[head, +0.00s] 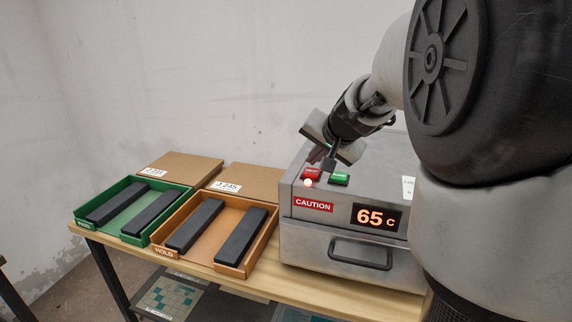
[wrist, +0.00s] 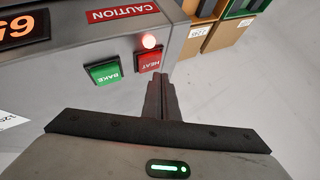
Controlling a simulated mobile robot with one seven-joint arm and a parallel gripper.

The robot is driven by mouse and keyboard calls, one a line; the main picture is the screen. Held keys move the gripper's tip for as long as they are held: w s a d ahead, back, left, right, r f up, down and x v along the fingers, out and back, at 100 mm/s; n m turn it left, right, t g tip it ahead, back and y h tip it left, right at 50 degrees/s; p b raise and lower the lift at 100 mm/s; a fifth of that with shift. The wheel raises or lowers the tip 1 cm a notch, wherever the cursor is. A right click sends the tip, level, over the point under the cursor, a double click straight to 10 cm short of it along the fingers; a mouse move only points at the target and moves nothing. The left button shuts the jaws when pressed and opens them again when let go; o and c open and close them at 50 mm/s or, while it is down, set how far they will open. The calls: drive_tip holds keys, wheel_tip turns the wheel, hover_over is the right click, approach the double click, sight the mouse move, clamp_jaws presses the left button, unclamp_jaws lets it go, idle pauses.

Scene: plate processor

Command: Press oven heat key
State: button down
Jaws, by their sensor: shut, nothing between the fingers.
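The oven (head: 305,232) is a grey metal box on the wooden table, with a red CAUTION label and a display reading 65 C. On its top are a red HEAT key (head: 312,172) and a green BAKE key (head: 339,179). A small lamp in front of the HEAT key glows. My gripper (head: 325,163) is shut and empty, with its fingertips close to the HEAT key. In the wrist view the shut fingers (wrist: 159,80) end right at the near edge of the HEAT key (wrist: 149,61), with the BAKE key (wrist: 105,74) beside it. I cannot tell whether they touch it.
A green tray (head: 128,189) and an orange HOLD tray (head: 270,226), each holding black bars, stand left of the oven. Cardboard boxes (head: 252,181) stand behind them. The oven's front handle (head: 360,254) sticks out below the display.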

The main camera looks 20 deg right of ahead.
sight(314, 173)
wheel_tip(314, 173, up, 6)
drive_tip(key=p, duration=0.3)
drive_tip(key=shift+f+p, duration=0.2)
drive_tip(key=shift+p, duration=0.2)
